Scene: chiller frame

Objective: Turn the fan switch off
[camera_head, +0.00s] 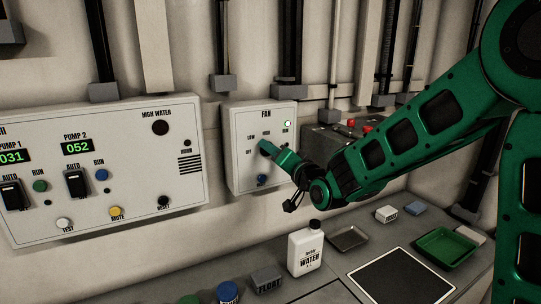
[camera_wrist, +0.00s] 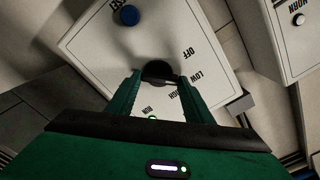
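The fan box (camera_head: 241,166) is a pale wall panel lettered FAN, with OFF, LOW and HIGH around its switch. The switch is a dark round knob (camera_wrist: 157,70) in the wrist view; in the camera_head view my gripper hides it. My gripper (camera_head: 266,148) reaches the panel face from the right. In the wrist view my gripper (camera_wrist: 158,76) has one finger on each side of the knob, with narrow gaps; contact is not clear. The knob's exact setting is hard to read. The RUN lamp (camera_head: 288,124) glows green.
A blue button (camera_head: 262,180) sits below the switch, also in the wrist view (camera_wrist: 129,15). A pump panel (camera_head: 110,200) is at left. A white water bottle (camera_head: 306,250), a green tray (camera_head: 447,246) and small blocks stand on the counter below.

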